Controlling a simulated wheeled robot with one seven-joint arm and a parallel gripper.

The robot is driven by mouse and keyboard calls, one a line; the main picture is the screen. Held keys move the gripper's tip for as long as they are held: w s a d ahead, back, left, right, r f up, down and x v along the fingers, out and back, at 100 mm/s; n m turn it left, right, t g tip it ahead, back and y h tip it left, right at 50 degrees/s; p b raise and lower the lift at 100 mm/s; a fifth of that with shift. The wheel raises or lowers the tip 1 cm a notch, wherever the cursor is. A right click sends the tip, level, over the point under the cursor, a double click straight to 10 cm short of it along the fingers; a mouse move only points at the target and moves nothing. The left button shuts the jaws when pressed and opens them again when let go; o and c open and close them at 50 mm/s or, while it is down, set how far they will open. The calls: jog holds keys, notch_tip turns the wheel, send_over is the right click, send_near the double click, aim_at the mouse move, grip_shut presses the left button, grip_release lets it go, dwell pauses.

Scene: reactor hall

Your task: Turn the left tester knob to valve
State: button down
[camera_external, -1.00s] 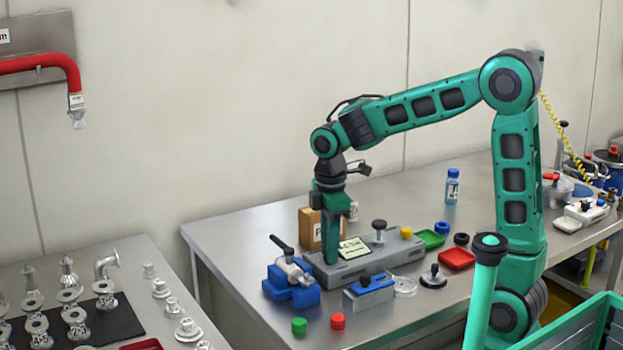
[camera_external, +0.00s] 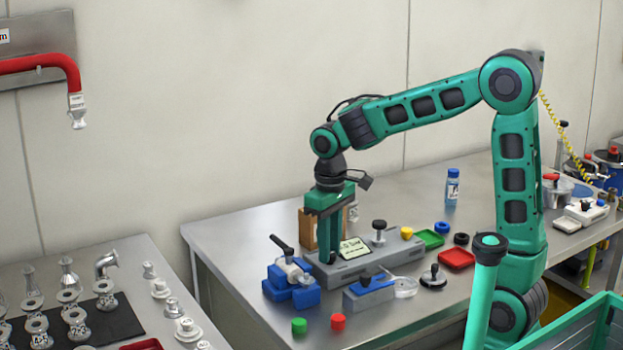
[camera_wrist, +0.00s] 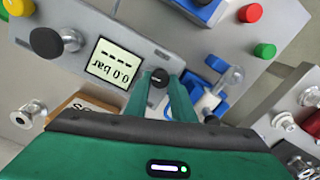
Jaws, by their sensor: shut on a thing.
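The tester (camera_external: 375,264) is a long grey box on the steel table, with a pale display (camera_external: 353,248) in its top. In the wrist view the display (camera_wrist: 115,63) appears turned round and reads 0.0 bar below a row of dashes. The left knob (camera_wrist: 159,77) is small, dark and round. My gripper (camera_wrist: 161,80) points down with its two green fingers shut on this knob, one on each side. My gripper (camera_external: 331,258) also shows at the tester's left end in the external view. The knob's pointer and position labels cannot be read.
A larger black-topped knob (camera_external: 379,227) stands at the tester's right end. A blue clamp (camera_external: 291,283) with a black handle is close on the left. A blue-topped block (camera_external: 369,291) and red and green caps lie in front.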

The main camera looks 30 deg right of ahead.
jog(key=m, duration=0.4)
jog(key=shift+w+r+m, duration=0.1)
jog(key=shift+w+m, duration=0.1)
jog(key=shift+m, duration=0.1)
jog(key=m, duration=0.4)
jog(key=shift+m, duration=0.3)
jog(key=c, duration=1.5)
grip_release()
jog(key=shift+s, duration=0.1)
notch_tip(320, 180, up, 11)
jog(key=shift+f, duration=0.2)
